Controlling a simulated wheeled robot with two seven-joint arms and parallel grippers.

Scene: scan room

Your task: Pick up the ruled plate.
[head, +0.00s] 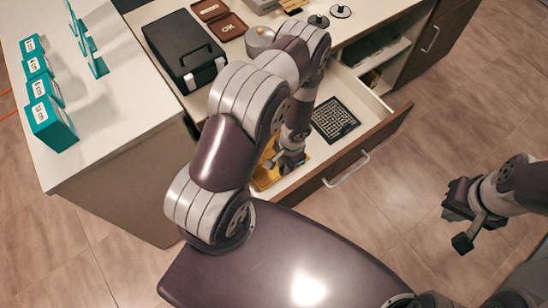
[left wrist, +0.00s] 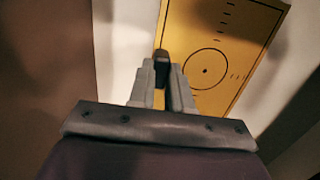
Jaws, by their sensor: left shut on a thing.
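The ruled plate is yellow with a dark circle, a dot and rows of short marks. It lies at the near left end of the open drawer in the head view (head: 264,180), partly hidden by my left arm, and fills the upper right of the left wrist view (left wrist: 240,40). My left gripper (head: 288,165) is low over it. In the left wrist view its fingers (left wrist: 162,62) are shut at the plate's left part, with a small brown piece between the tips. My right gripper (head: 457,224) is open and empty over the floor at right.
The open drawer (head: 372,143) also holds a black grid plate (head: 335,120). A black case (head: 184,48), a brown open box (head: 222,24) and several small items stand on the counter. Teal boxes (head: 50,122) stand on the left counter. Floor is clear at right.

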